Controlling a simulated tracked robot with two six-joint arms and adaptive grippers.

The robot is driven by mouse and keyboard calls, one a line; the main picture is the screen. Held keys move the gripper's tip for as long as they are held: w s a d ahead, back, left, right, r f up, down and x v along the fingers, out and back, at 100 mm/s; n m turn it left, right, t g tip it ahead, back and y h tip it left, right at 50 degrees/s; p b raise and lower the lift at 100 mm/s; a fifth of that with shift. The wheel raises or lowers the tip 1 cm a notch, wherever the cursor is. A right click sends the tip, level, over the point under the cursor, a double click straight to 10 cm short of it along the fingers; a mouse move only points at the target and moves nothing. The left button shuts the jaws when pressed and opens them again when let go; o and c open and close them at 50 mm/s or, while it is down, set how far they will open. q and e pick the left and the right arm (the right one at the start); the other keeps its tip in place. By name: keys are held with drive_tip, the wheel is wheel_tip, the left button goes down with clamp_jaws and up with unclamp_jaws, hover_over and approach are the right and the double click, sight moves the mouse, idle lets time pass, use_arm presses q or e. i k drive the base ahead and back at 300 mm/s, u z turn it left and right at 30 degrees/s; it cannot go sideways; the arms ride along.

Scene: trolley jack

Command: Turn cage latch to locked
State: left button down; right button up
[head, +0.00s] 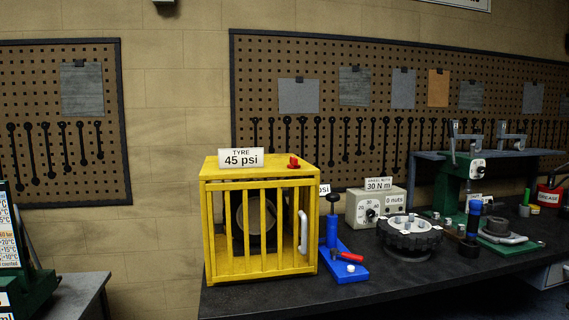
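The yellow cage (209,222) stands on the left end of the dark bench, with its barred front facing me. A small red piece (293,162) sits on its top near the right edge; it looks like the latch, but its turned position is too small to tell. A white upright handle (303,231) is at the right of the barred front, which looks closed. A dark round tyre (256,215) shows partly behind the bars. Neither of my grippers is in view.
Right of the cage stand a blue pump (333,232) on a blue base, a grey dial box (376,207) and a dark toothed wheel (409,234). A green press (447,185) stands further right. Space above the cage is clear; pegboards hang behind.

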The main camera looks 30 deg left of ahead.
sight(294, 162)
drive_tip(key=u, duration=0.55)
drive_tip(key=k, duration=1.1)
drive_tip(key=u, duration=0.85)
drive_tip(key=i, duration=1.7)
drive_tip(key=z, duration=0.2)
